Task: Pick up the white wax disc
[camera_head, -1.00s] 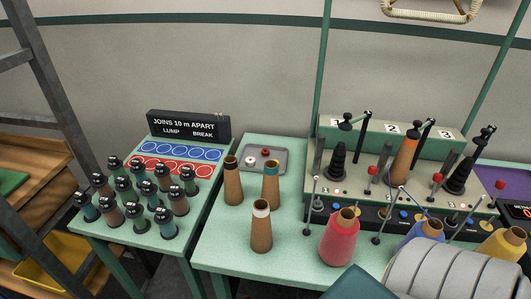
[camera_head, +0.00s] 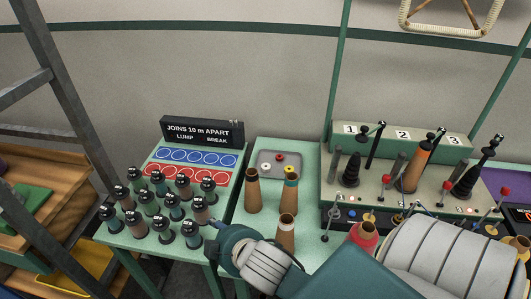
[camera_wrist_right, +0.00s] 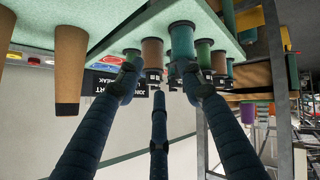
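The white wax disc (camera_head: 265,168) lies in a small grey tray (camera_head: 293,156) at the back of the green middle table. A red disc (camera_head: 280,157) lies beside it in the tray. My right gripper (camera_head: 212,252) is in the lower middle of the head view, in front of the bobbin table, well short of the tray. Its fingers are mostly hidden there. In the right wrist view this gripper (camera_wrist_right: 157,80) has its dark blue fingers spread, with nothing between them. My left gripper is not in view.
Brown cones (camera_head: 253,190) stand close in front of the tray. Several capped bobbins (camera_head: 160,205) crowd the left table. A black sign (camera_head: 203,132) stands behind them. A machine (camera_head: 400,180) with spindles and levers stands right of the tray.

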